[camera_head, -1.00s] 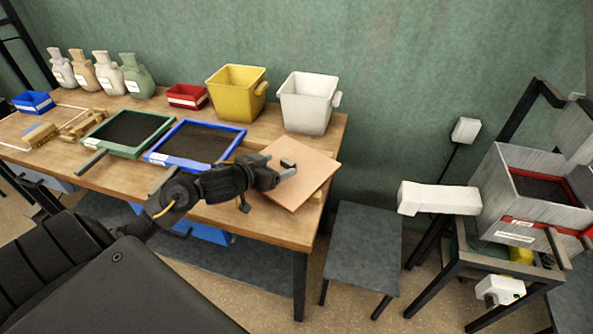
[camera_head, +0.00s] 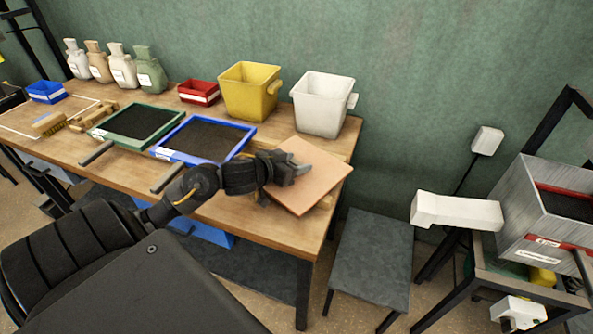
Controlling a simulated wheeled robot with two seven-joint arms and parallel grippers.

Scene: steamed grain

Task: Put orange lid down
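The orange lid (camera_head: 316,178) is a flat, square, tan-orange panel at the right end of the wooden table. It lies slightly askew near the front edge, with a small wooden piece showing under its right side. My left gripper (camera_head: 306,169) is over the lid's upper left part, and its dark hand covers the left corner. The fingertips look close together, but their gap and any contact with the lid are unclear. My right gripper is out of view.
A blue-rimmed tray (camera_head: 203,139) and a green-rimmed tray (camera_head: 138,123) lie left of the lid. A yellow bin (camera_head: 250,92) and a white bin (camera_head: 322,105) stand behind. A grey stool (camera_head: 371,262) stands right of the table (camera_head: 262,232).

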